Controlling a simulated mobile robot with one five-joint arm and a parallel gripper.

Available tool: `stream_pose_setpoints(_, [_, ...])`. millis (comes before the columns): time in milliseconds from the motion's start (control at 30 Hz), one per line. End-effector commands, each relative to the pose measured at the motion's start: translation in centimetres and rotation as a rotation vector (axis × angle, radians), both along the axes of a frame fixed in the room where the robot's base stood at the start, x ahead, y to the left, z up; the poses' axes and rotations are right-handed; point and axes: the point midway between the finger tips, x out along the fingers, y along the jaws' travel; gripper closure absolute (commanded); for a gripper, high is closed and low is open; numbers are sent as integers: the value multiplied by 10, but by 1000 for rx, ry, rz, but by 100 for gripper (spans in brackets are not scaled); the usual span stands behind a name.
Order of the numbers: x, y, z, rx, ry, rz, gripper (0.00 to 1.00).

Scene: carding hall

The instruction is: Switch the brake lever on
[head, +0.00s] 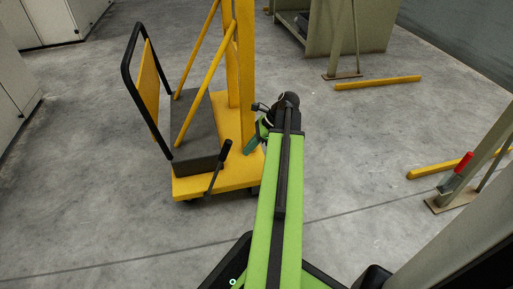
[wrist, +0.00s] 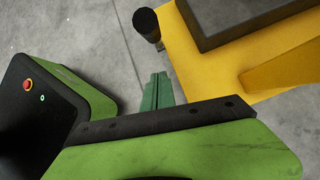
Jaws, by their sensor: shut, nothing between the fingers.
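A lever with a black grip (head: 225,150) stands at the front edge of the yellow wheeled cart (head: 215,184), leaning up and to the right in the head view. Its black grip also shows in the wrist view (wrist: 146,24), just beyond my fingertips. My gripper (head: 251,146) is shut and empty, pointing down and left to the right of the lever. In the wrist view its green fingers (wrist: 158,88) lie together, apart from the grip. The lever's lower end is hard to make out in the wrist view.
The cart carries a dark grey block (head: 196,140), a yellow mast (head: 245,60) and a black push handle (head: 126,75). A red-handled lever (head: 463,163) is on a post at right. Yellow floor bars (head: 378,82) lie behind. Grey floor left of the cart is clear.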

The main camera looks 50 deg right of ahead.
Motion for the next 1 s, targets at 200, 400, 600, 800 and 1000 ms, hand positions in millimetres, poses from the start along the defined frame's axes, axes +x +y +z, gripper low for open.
stream_pose_setpoints(200, [23,21,-1,1,-1,1,100])
stream_pose_setpoints(400, [35,29,3,0,0,0,100])
stream_pose_setpoints(600, [36,30,2,0,0,-1,100])
stream_pose_setpoints(800, [36,28,3,-2,2,0,100])
stream_pose_setpoints(1000, [43,41,12,-31,29,2,100])
